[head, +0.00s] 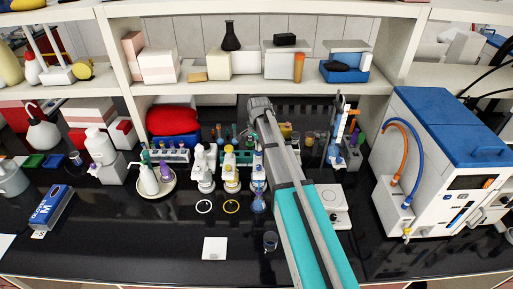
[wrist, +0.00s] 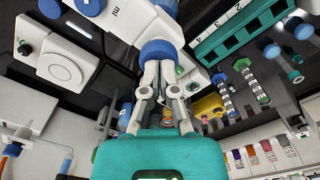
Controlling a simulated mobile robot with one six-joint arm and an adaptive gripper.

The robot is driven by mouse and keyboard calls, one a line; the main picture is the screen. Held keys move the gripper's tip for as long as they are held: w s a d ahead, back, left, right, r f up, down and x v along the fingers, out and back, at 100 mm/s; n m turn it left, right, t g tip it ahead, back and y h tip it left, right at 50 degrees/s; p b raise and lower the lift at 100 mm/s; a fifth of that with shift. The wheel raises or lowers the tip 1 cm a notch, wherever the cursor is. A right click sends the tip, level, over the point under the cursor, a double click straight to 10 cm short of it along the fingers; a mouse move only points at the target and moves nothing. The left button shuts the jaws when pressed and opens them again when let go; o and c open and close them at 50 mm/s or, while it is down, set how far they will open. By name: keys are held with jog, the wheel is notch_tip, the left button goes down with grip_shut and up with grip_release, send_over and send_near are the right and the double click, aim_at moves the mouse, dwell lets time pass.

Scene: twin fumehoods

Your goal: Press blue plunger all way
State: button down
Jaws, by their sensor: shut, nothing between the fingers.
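The blue plunger (wrist: 158,52) is a round blue knob on a white dispenser (wrist: 118,20) marked "ml" in the wrist view. My gripper (wrist: 158,68) is shut and empty, with its fingertips at the knob. They look to be against it, but I cannot tell for sure whether they touch or how far the plunger is down. In the head view the blue dispenser (head: 259,201) stands at the right end of a row of three, partly covered by my arm. My gripper is not clearly visible there.
A yellow dispenser (head: 231,168) and a white dispenser (head: 205,166) stand close on the left. A small glass (head: 270,241) is in front, and a balance (head: 334,205) is to the right behind my arm. A white square (head: 214,248) lies at the front left.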

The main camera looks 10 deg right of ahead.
jog(key=shift+r+p, duration=2.1)
jog(key=shift+p, duration=0.1)
jog(key=shift+s, duration=0.1)
jog(key=shift+s, duration=0.25)
jog(key=s+n, duration=1.1)
jog(key=s, duration=1)
notch_tip(320, 180, down, 16)
jog(key=s+b, duration=0.2)
jog(key=b, duration=1.4)
jog(key=shift+s+a, duration=0.35)
jog(key=shift+a, duration=0.05)
